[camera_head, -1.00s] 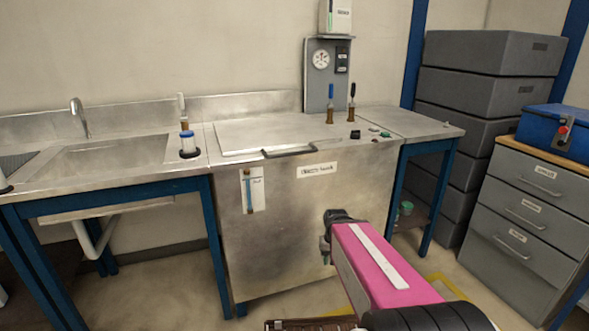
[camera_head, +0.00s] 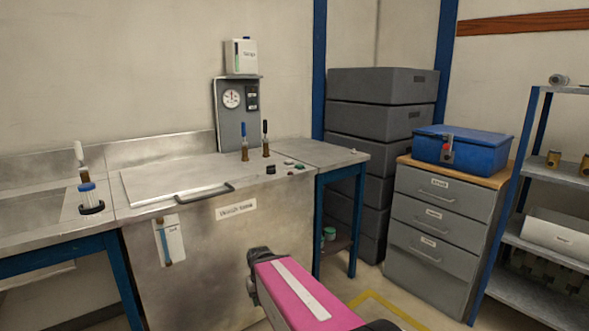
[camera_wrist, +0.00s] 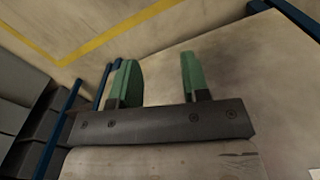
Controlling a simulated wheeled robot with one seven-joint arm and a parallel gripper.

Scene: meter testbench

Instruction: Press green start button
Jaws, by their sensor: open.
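The testbench (camera_head: 205,262) is a metal cabinet with a flat top and a handled lid. At the right front of its top are several small controls. One of them is a green button (camera_head: 299,166); another is dark, and their labels are too small to read. My gripper shows in the wrist view (camera_wrist: 158,80) with two green fingers apart and nothing between them. In the head view, my pink arm link is in front of the bench's lower front, below the button. The green button does not show in the wrist view.
Two upright valve handles (camera_head: 265,140) and a gauge panel (camera_head: 236,112) stand behind the controls. Grey crates (camera_head: 370,120), a drawer cabinet (camera_head: 435,215) with a blue toolbox (camera_head: 460,150), and a shelf (camera_head: 550,232) stand to the right. A yellow line (camera_head: 390,308) marks the floor.

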